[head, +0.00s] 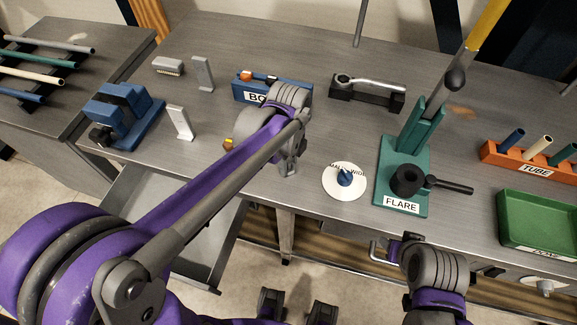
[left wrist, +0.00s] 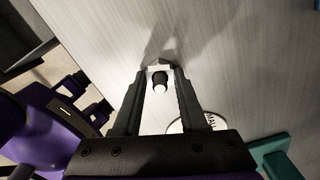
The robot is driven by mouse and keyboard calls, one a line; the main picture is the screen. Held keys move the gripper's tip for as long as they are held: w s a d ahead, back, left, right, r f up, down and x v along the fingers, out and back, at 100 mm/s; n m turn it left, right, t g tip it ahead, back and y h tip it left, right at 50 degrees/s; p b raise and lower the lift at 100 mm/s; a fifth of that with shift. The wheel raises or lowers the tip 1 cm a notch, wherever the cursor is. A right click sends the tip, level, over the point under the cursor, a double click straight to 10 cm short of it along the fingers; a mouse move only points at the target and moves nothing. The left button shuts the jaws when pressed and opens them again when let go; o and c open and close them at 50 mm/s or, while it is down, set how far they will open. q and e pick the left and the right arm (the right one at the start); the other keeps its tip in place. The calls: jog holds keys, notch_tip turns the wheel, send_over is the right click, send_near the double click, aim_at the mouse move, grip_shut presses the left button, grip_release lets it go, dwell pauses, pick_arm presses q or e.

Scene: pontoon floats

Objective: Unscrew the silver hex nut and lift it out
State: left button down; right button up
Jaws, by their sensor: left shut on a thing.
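My left gripper (head: 288,168) hangs over the front part of the bench, left of the white disc. In the left wrist view its fingers (left wrist: 160,74) are closed on a small piece (left wrist: 160,81) with a dark round part and a bright end. It may be the silver hex nut, but I cannot make out a hex shape. The fingers' shadow falls on bare bench. My right arm's end (head: 408,250) is at the front of the bench, and its fingers cannot be made out. No silver hex nut can be clearly told elsewhere in the head view.
A white disc with a blue cone (head: 345,178), a green FLARE stand (head: 402,204) and a black block with a wrench (head: 366,92) are to the right. A blue labelled box (head: 240,88) is behind my left arm. An open drawer (head: 160,202) lies below the bench's front edge.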

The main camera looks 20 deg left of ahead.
pick_arm(q)
jog(key=n, duration=0.4)
jog(key=shift+n, duration=0.4)
jog(key=n, duration=0.2)
jog(key=shift+n, duration=0.3)
jog(key=shift+n, duration=0.7)
jog(key=n, duration=0.4)
jog(key=shift+n, duration=0.3)
jog(key=n, duration=0.4)
jog(key=shift+r+n, duration=0.1)
jog(key=shift+n, duration=0.9)
